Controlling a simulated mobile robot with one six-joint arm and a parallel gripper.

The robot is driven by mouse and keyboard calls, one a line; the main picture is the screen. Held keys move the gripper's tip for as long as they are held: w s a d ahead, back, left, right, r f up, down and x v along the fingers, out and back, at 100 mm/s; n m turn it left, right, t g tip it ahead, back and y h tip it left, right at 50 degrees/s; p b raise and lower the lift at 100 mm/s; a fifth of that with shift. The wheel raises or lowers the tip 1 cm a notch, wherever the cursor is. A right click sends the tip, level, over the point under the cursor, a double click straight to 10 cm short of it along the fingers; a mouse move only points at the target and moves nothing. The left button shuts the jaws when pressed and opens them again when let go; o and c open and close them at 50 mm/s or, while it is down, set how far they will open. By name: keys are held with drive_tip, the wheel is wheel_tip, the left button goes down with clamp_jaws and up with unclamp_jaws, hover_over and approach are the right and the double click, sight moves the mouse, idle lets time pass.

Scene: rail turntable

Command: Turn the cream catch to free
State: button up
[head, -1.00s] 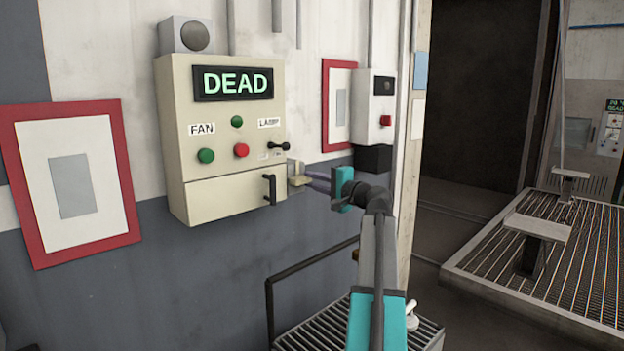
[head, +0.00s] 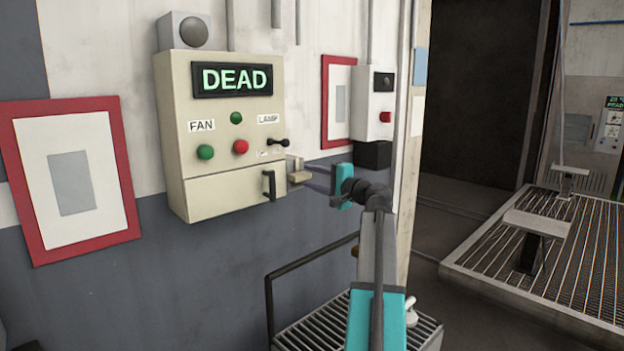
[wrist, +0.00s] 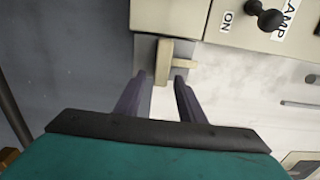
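The cream catch (head: 298,176) is a small bar on a grey plate at the right side of the cream cabinet (head: 228,198). In the wrist view the catch (wrist: 161,62) runs up and down the picture, and a short cream tab sticks out to its right. My gripper (head: 309,178) is open at the catch. In the wrist view its two purple fingers (wrist: 160,80) stand apart on either side of the catch's near end, with gaps visible. Whether the fingertips overlap the catch in depth is unclear.
The cabinet carries a DEAD display (head: 234,79), green and red buttons, a black lever (head: 279,142) and a black handle (head: 269,186). A grey box with a red button (head: 386,117) hangs to the right. A railing (head: 300,262) stands below.

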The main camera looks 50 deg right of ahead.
drive_tip(key=s+a+b, duration=0.1)
drive_tip(key=s+b, duration=0.2)
drive_tip(key=s, duration=1)
drive_tip(key=shift+s, duration=0.4)
